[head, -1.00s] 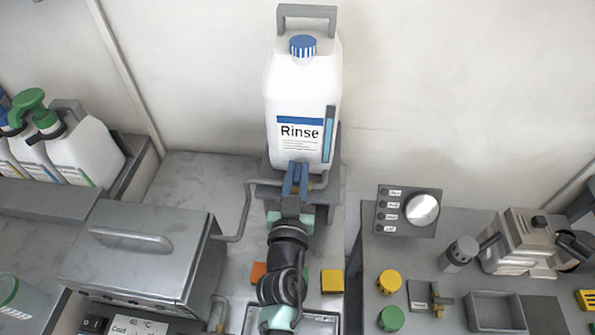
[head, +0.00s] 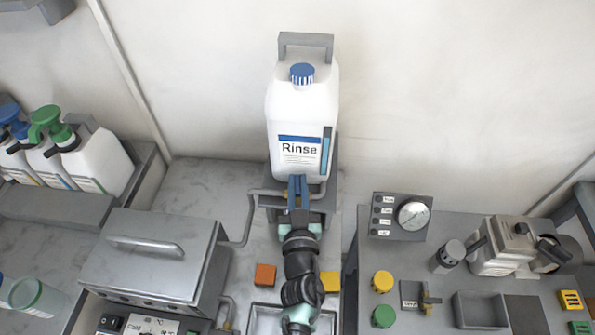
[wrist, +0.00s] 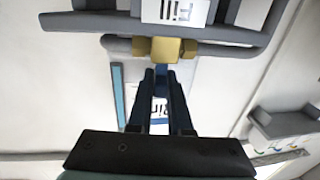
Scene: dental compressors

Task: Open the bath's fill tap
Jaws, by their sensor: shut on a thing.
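The fill tap shows in the wrist view as a brass body (wrist: 158,49) on a grey pipe, with a narrow blue lever (wrist: 161,73) pointing toward me. A partly cut-off label, seemingly "Fill", is above it. My gripper (wrist: 163,78) has its dark blue fingers closed around the lever's end. In the head view my gripper (head: 298,184) is at the stand just below the white Rinse jug (head: 302,120), and mostly hides the tap. The steel bath (head: 155,255) is left of my arm, its lid down.
An orange block (head: 265,275) and a yellow block (head: 330,281) lie either side of my arm. A bent pipe (head: 247,218) runs between bath and stand. A gauge panel (head: 401,215) and a second brass tap (head: 426,298) are on the right bench.

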